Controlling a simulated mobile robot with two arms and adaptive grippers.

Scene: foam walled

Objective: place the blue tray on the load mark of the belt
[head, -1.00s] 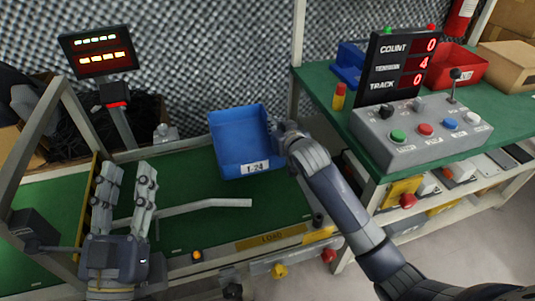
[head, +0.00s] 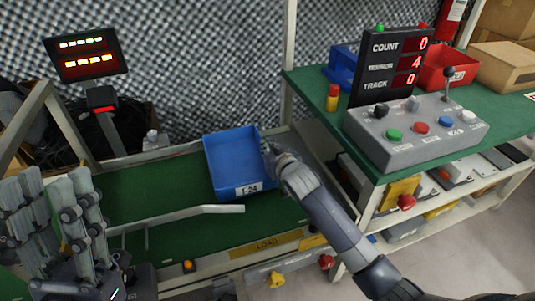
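The blue tray (head: 232,158), with a label reading 1-24, is over the green belt (head: 150,195), roughly level. I cannot tell whether its base touches the belt. My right gripper (head: 268,150) is at the tray's right wall and appears shut on it; its fingertips are mostly hidden. The yellow LOAD mark (head: 267,245) is on the belt's front edge, nearer to me than the tray. My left gripper (head: 58,195) is at the lower left, empty, with its fingers pointing up and apart.
A bent grey guide rail (head: 185,214) crosses the belt in front of the tray. A display post (head: 104,110) stands behind the belt. To the right, a green table (head: 330,110) holds a control box (head: 415,132), a counter display (head: 392,65) and a red bin (head: 450,68).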

